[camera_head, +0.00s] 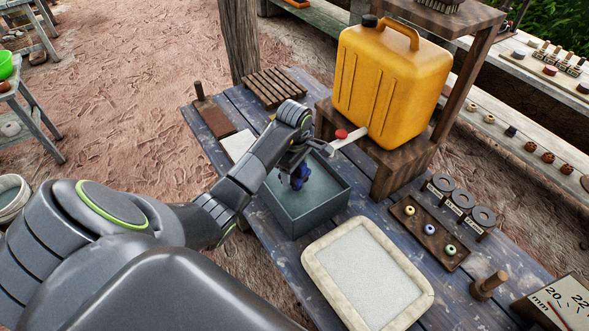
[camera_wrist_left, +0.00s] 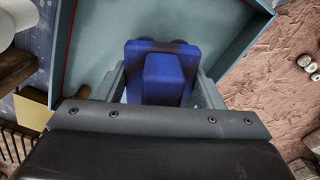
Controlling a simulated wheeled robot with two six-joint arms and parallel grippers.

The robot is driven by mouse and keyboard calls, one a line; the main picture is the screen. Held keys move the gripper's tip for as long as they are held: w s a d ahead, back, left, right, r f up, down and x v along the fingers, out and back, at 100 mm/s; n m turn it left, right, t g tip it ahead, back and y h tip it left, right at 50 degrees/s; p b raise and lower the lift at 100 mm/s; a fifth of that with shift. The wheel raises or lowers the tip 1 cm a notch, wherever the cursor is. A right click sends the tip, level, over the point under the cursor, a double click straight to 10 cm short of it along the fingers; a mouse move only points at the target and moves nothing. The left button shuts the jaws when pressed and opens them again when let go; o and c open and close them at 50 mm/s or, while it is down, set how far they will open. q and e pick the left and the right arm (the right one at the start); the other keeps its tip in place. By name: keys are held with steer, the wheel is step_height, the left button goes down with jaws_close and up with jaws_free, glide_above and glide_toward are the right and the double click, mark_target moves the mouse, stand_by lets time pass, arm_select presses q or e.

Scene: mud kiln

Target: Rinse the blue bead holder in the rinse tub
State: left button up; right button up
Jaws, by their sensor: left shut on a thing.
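The blue bead holder (camera_head: 298,177) is in my left gripper (camera_head: 294,166), over the square grey-blue rinse tub (camera_head: 322,209). In the left wrist view the holder (camera_wrist_left: 160,75) sits between the two fingers of my left gripper (camera_wrist_left: 163,88), which are shut on it. The tub's wall and floor (camera_wrist_left: 105,45) show beyond it. The holder's lower end is at or just above the water; I cannot tell whether it touches. My right gripper is not in view.
A yellow jerrycan (camera_head: 389,86) with a red-handled tap stands on a wooden stand (camera_head: 402,168) behind the tub. A framed pale tray (camera_head: 368,275) lies in front. A wooden rack with several beads (camera_head: 429,229) is to the right. A slatted wooden rack (camera_head: 272,87) is behind.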

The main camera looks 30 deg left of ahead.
arm_select(q)
steer(key=shift+w+f+b, duration=0.1)
steer(key=shift+f+b, duration=3.15)
steer(key=shift+f, duration=0.55)
steer(key=shift+r, duration=0.35)
steer(key=shift+f+b, duration=0.3)
steer(key=shift+b, duration=0.05)
steer(key=shift+r, duration=0.3)
steer(key=shift+f+b, duration=0.35)
steer(key=shift+r, duration=0.1)
